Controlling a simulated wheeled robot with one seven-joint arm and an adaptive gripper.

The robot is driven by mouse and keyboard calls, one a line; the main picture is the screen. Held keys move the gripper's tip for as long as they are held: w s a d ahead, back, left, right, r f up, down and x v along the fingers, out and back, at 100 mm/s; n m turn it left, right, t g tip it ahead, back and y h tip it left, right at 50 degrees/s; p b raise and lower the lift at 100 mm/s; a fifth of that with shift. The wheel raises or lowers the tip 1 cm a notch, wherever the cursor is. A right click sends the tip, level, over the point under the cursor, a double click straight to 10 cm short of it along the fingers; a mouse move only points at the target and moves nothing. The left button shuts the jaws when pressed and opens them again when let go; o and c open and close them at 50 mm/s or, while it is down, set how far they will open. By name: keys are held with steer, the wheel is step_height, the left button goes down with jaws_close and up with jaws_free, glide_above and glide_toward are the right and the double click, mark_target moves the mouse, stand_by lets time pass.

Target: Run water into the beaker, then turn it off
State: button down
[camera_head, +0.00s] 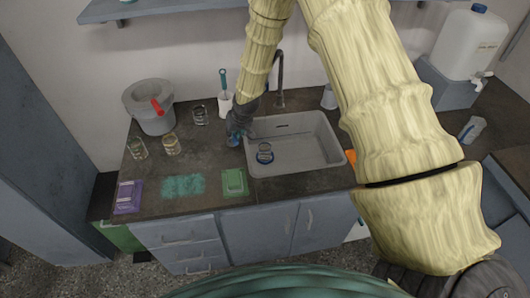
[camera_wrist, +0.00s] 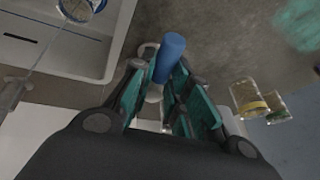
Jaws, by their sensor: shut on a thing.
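The clear beaker (camera_head: 265,153) with a blue ring stands upright in the grey sink (camera_head: 318,163); the wrist view shows the beaker (camera_wrist: 78,10) at its top left. The tap (camera_head: 280,88) rises behind the sink. In the wrist view a thin pale line runs from the spout (camera_wrist: 12,92) toward the beaker; it looks like a water stream, but I cannot be sure. My gripper (camera_head: 237,137) is at the sink's left edge. Its fingers (camera_wrist: 168,92) are shut on a blue cylindrical handle (camera_wrist: 170,55), whose base they partly hide.
A white holder (camera_head: 226,103) with a brush is behind my gripper. A green pad (camera_head: 234,182) lies before it. A white canister (camera_head: 468,44) stands far right.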

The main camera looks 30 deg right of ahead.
steer(key=shift+d+n, duration=0.15)
steer(key=shift+n, duration=0.15)
steer(key=shift+f, duration=0.1)
steer(key=shift+a+m+h+b, duration=0.3)
steer(key=shift+a+m+b, duration=0.1)
steer(key=shift+m, duration=0.45)
steer(key=shift+a+m+h+b, duration=0.3)
steer(key=shift+m+b, duration=0.1)
steer(key=shift+m, duration=0.45)
steer(key=c, duration=1.3)
jaws_free()
steer(key=shift+w, duration=0.1)
